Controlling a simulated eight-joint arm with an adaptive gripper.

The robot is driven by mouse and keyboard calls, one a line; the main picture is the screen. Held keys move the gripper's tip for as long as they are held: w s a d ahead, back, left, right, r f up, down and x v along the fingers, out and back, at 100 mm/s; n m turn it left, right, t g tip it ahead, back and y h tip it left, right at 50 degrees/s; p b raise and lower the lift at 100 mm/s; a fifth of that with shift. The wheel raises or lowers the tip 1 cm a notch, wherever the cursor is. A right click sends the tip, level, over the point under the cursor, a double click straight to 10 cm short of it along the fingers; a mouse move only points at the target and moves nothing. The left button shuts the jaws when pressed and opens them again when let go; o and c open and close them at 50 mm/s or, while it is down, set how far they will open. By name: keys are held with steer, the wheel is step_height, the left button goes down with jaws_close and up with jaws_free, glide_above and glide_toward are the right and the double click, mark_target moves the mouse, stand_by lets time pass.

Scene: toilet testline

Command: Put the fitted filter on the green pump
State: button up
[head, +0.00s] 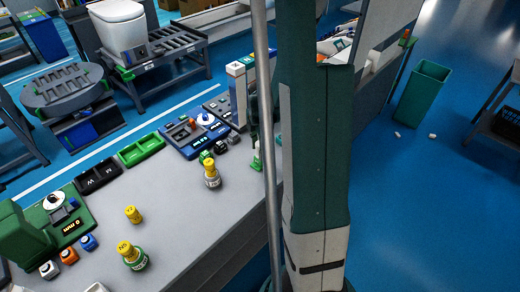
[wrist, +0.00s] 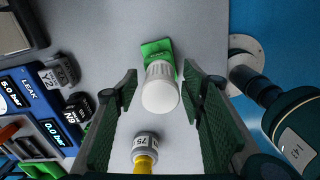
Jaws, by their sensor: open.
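In the wrist view, a white ribbed cylinder (wrist: 160,93), seen from its round end, stands at a green block (wrist: 157,48); it looks like the filter. My gripper (wrist: 160,80) is open, with one finger on each side of the cylinder and a visible gap on both sides. In the head view, a small green and white piece (head: 257,157) shows beside the pole, likely the same one. A green machine (head: 45,228) with a lit display stands at the bench's left end; it looks like the green pump. My gripper is not clearly visible in the head view.
A yellow-topped bottle (wrist: 146,150) stands close to my gripper; it also shows in the head view (head: 211,174). Another yellow-topped bottle (head: 132,257) and a yellow cap (head: 133,214) stand nearer the pump. A blue gauge unit (head: 195,138) and green tray (head: 141,150) line the far edge.

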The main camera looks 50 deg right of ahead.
steer(key=shift+r+p, duration=0.35)
steer(key=shift+r, duration=5.55)
steer(key=shift+r, duration=0.1)
steer(key=shift+a+r, duration=0.15)
steer(key=shift+a, duration=0.1)
steer(key=a+r+m+t+h, duration=0.15)
steer(key=a+r+m, duration=0.25)
steer(key=a+r, duration=0.45)
steer(key=a+r+m+t, duration=0.2)
steer(key=a+r+m, duration=0.25)
steer(key=a, duration=0.75)
steer(key=s+a+r+m+t, duration=0.2)
steer(key=s+a, duration=0.3)
steer(key=a, duration=0.3)
steer(key=s+a+r+m+t+y, duration=0.1)
steer(key=s+a+r+m, duration=0.1)
steer(key=s+a+m, duration=0.3)
steer(key=shift+a+r+t, duration=0.35)
steer(key=shift+a, duration=1.6)
steer(key=shift+s+y, duration=0.1)
steer(key=shift+y, duration=0.15)
